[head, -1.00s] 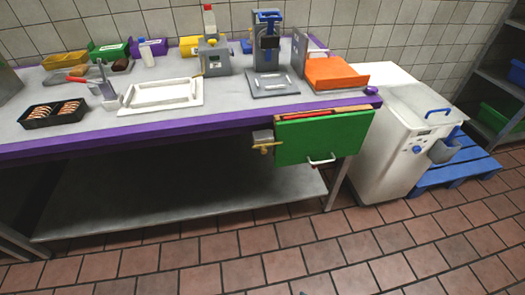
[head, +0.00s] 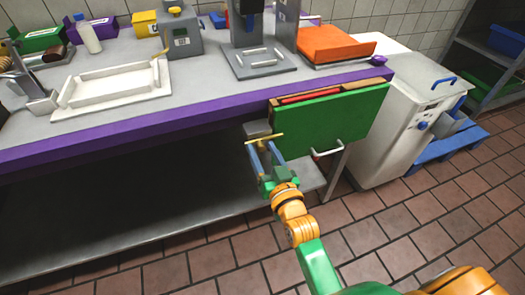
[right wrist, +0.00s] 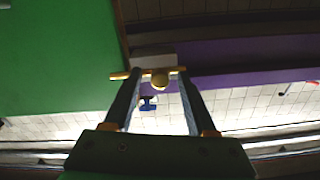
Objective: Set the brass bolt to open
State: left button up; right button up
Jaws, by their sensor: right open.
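The brass bolt (head: 278,137) is a thin horizontal bar on a grey block (head: 257,128) under the counter edge, at the left of the green drawer front (head: 335,122). In the right wrist view the bolt (right wrist: 119,75) lies crosswise with a round knob (right wrist: 160,82) in its middle. My right gripper (head: 263,148) is open at the bolt. In the right wrist view its two fingers (right wrist: 160,74) stand on either side of the knob, with a gap to it; whether they touch the bar is unclear. My left gripper is out of view.
The purple-edged counter (head: 150,122) runs above, holding a white tray (head: 105,88) and an orange tray (head: 335,46). A lower shelf (head: 130,225) lies below. A white machine (head: 400,125) stands right.

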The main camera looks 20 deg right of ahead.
grip_shut()
dwell(1.4)
